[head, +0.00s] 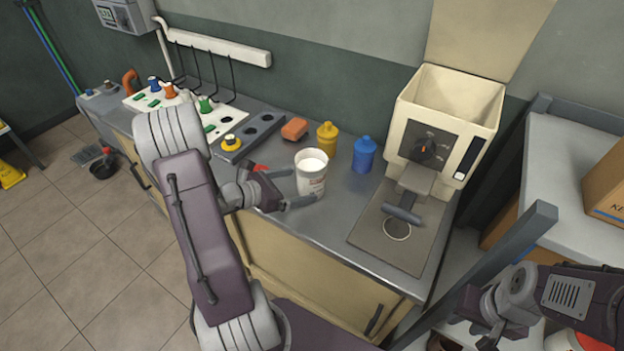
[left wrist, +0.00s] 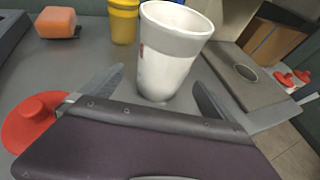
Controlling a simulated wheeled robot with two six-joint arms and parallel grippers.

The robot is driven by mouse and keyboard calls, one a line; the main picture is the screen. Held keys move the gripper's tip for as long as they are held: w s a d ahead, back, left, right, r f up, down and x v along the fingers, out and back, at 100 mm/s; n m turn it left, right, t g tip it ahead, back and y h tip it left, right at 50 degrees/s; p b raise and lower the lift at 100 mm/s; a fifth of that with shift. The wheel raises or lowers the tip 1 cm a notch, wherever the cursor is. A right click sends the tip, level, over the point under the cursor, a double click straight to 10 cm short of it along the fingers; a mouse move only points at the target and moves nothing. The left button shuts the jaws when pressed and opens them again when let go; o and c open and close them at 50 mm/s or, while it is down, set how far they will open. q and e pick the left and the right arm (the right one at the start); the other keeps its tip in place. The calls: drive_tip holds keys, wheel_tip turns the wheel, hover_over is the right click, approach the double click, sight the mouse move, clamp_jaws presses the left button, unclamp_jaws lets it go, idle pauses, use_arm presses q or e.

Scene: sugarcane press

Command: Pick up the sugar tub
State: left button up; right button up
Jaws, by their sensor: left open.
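The sugar tub looks to be the white cup-shaped tub (head: 311,175) with a grey band and white contents, upright on the grey counter. It also shows in the left wrist view (left wrist: 168,70). My left gripper (head: 300,188) is open, with one finger on each side of the tub's lower part in the left wrist view (left wrist: 158,92). I cannot tell whether the fingers touch it. My right gripper (head: 480,325) is at the lower right of the head view, partly cut off, and its fingers are not clear.
On the counter stand a yellow bottle (head: 327,138), a blue bottle (head: 364,154), an orange block (head: 294,128) and a cream press machine (head: 440,130). A red lid-like object (left wrist: 38,120) lies left of my left gripper. A shelf with a cardboard box (head: 607,185) is at right.

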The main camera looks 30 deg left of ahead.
sight(312, 174)
use_arm(q)
drive_tip(key=shift+w+d+f, duration=0.2)
drive_tip(key=shift+w+d, duration=0.15)
drive_tip(key=x, duration=0.4)
drive_tip(key=shift+w+d+f+b, duration=0.1)
drive_tip(key=shift+w+f+b, duration=0.2)
drive_tip(key=c, duration=2.1)
drive_tip(key=shift+o, duration=0.2)
drive_tip(key=shift+r, duration=0.1)
drive_tip(key=shift+r+p, duration=0.5)
drive_tip(key=shift+r, duration=1.35)
drive_tip(key=shift+d+r, duration=0.15)
drive_tip(key=shift+r, duration=0.1)
drive_tip(key=d+r, duration=0.6)
drive_tip(key=d, duration=0.5)
drive_tip(key=shift+r, duration=0.35)
drive_tip(key=shift+d, duration=0.15)
